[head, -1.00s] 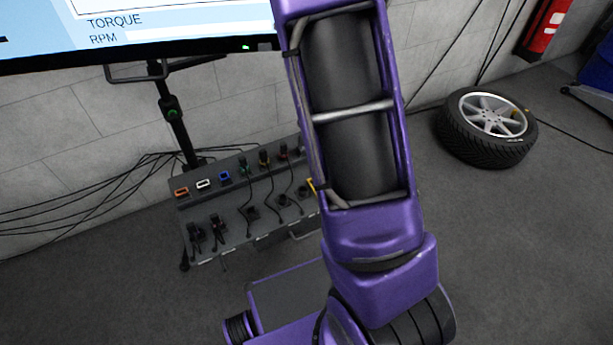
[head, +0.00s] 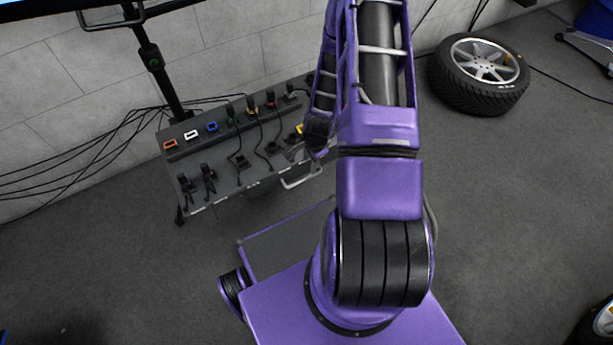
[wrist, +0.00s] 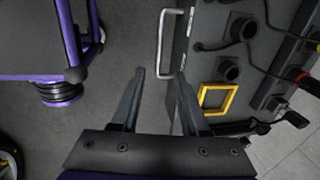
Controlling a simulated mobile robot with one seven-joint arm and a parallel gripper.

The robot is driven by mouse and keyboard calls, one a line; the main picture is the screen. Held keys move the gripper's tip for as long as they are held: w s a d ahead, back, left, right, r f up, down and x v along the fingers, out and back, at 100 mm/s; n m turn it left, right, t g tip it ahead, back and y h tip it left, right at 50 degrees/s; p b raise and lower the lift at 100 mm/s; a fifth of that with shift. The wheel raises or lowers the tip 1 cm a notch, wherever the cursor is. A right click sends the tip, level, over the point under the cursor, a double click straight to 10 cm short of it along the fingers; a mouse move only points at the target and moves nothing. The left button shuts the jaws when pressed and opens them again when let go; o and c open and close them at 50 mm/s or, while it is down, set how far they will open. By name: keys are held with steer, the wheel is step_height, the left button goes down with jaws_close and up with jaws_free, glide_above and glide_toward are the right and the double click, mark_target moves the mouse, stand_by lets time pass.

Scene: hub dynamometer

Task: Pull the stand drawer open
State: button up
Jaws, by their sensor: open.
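The stand (head: 222,178) is a dark panel with several sockets, plugs and coloured connectors, in front of the wall in the head view. A silver bar handle (head: 302,177) sticks out from its front edge, and it also shows upright in the wrist view (wrist: 162,45). The drawer front itself is hard to make out. My gripper (wrist: 157,75) is open in the wrist view, with its two dark fingers pointing toward the handle. The near end of the handle is between or just beyond the fingertips, and nothing is held.
A yellow square frame (wrist: 217,98) lies on the stand beside the right finger. Cables run from the plugs and along the wall. A loose wheel (head: 478,73) lies on the floor at the right. The floor between the stand and my base is clear.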

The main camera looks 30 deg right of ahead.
mark_target(306, 178)
steer(key=f, duration=0.4)
steer(key=w+f+b, duration=0.1)
steer(key=f, duration=0.3)
steer(key=w+f+b, duration=0.1)
steer(key=f, duration=0.3)
steer(key=shift+w, duration=0.15)
jaws_close()
stand_by(0.9)
